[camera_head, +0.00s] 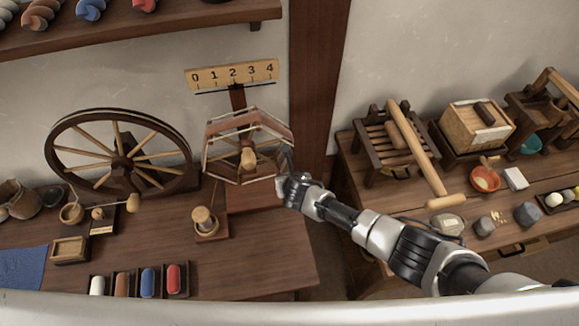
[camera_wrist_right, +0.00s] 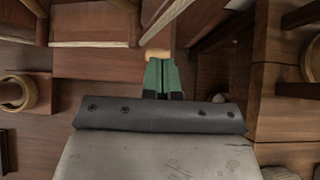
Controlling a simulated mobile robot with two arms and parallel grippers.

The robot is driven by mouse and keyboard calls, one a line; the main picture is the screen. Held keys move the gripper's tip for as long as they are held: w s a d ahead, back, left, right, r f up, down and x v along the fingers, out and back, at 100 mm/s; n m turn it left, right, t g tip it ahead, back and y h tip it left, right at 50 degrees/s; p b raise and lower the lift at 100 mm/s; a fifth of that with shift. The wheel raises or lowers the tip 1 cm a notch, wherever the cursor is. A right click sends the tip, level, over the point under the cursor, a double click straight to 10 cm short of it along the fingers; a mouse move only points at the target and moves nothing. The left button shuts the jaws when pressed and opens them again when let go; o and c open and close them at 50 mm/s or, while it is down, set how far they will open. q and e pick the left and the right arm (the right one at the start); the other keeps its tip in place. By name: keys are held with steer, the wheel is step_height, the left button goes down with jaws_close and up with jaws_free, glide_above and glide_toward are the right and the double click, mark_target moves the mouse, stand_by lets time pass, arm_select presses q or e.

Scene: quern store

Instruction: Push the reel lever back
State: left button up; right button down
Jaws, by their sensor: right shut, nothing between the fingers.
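The reel (camera_head: 248,145) is a wooden frame with yarn-coloured bars, standing on a wooden base on the left table below a number board. A light wooden knob (camera_head: 248,158) shows at its middle; I cannot tell whether this is the lever. My right gripper (camera_head: 285,155) is at the reel's right side, its fingers pointing toward the wall. In the right wrist view its green fingers (camera_wrist_right: 163,78) are shut and empty. A light wooden end piece (camera_wrist_right: 157,53), possibly the lever, shows right at the fingertips; whether they touch is unclear. My left gripper is out of view.
A number board (camera_head: 232,75) is above the reel. A spinning wheel (camera_head: 120,160) stands left, and a small wooden spool (camera_head: 205,222) in front. A dark post (camera_head: 316,90) rises behind my right arm. The right table (camera_head: 390,195) holds stones and wooden tools.

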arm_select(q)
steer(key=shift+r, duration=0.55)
arm_select(e)
steer(key=s+r, duration=0.3)
steer(key=r, duration=0.6)
steer(key=shift+s+d+r, duration=0.15)
steer(key=shift+s+d, duration=0.05)
steer(key=shift+d, duration=0.15)
steer(key=shift+w, duration=0.1)
